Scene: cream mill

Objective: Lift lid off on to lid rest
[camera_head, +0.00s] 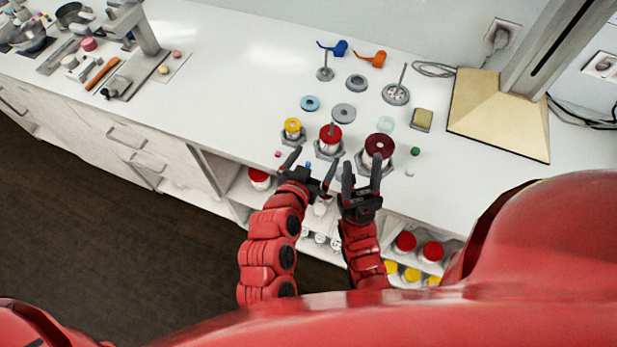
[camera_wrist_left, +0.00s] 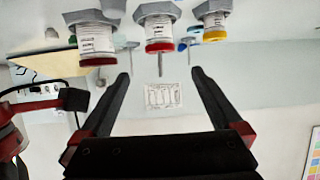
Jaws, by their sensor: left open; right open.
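Three lidded jars stand in a row near the counter's front edge: a small yellow-lidded jar (camera_head: 292,126), a red-lidded jar (camera_head: 330,134) and a dark-red-lidded jar (camera_head: 380,145). They appear upside down in the left wrist view, with the red-lidded jar (camera_wrist_left: 157,28) in the middle. My left gripper (camera_head: 311,166) is open and empty in front of the red-lidded jar. My right gripper (camera_head: 362,167) is open and empty in front of the dark-red-lidded jar. Behind the jars lie a blue ring (camera_head: 310,103), a grey ring (camera_head: 343,112) and a pale ring (camera_head: 386,124); I cannot tell which is the lid rest.
Grey discs with upright rods (camera_head: 396,95) stand further back, near a blue tool (camera_head: 339,48) and an orange tool (camera_head: 373,58). A yellowish block (camera_head: 422,119) and a beige stand base (camera_head: 490,120) are to the right.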

